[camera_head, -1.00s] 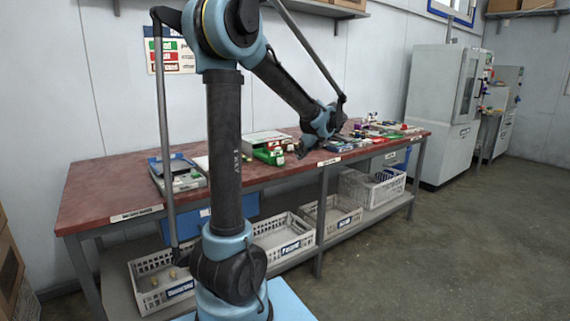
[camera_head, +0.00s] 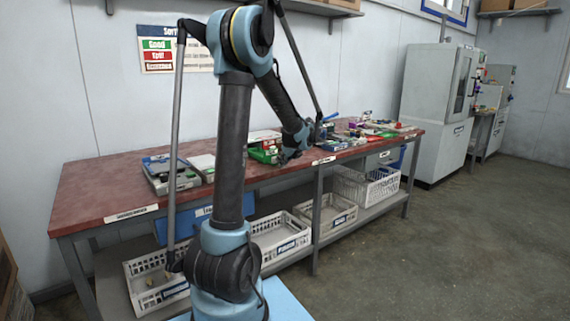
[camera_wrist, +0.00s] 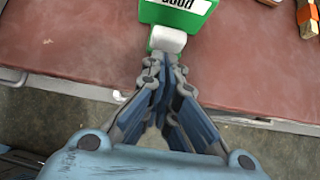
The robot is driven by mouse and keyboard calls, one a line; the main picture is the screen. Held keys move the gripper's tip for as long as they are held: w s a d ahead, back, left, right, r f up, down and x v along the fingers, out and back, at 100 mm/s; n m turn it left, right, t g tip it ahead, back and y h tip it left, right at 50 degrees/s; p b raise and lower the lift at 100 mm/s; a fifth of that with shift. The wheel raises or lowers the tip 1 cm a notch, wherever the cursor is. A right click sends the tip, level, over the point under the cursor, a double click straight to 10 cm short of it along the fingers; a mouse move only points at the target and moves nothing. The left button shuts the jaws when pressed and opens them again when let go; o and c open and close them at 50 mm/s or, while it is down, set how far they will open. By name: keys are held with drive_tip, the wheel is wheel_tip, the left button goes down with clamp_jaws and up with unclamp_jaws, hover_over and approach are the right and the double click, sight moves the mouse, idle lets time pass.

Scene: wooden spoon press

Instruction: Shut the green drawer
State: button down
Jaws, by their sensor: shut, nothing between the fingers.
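The green drawer (camera_wrist: 160,14) shows at the top of the wrist view, with a white label and a pale handle block (camera_wrist: 168,39) on its front. In the head view the green drawer (camera_head: 264,156) is small, under a white-topped unit on the red bench. How far it stands out is hard to tell there. My gripper (camera_wrist: 163,62) is shut and empty. Its tips are right at the handle block, in front of the drawer; whether they touch it I cannot tell. In the head view my gripper (camera_head: 284,159) is at the bench's front side, partly dark and small.
The red bench top (camera_head: 110,185) has a grey-blue tray (camera_head: 170,175) at left and several small items at right. White crates (camera_head: 282,238) stand on the shelf below. Orange-brown pieces (camera_wrist: 308,16) lie right of the drawer. The floor in front is clear.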

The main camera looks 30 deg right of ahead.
drive_tip(key=shift+w, duration=0.45)
drive_tip(key=w, duration=1)
drive_tip(key=w+a, duration=0.1)
drive_tip(key=w, duration=0.4)
drive_tip(key=shift+a, duration=0.1)
drive_tip(key=shift+w, duration=0.25)
drive_tip(key=shift+r, duration=0.1)
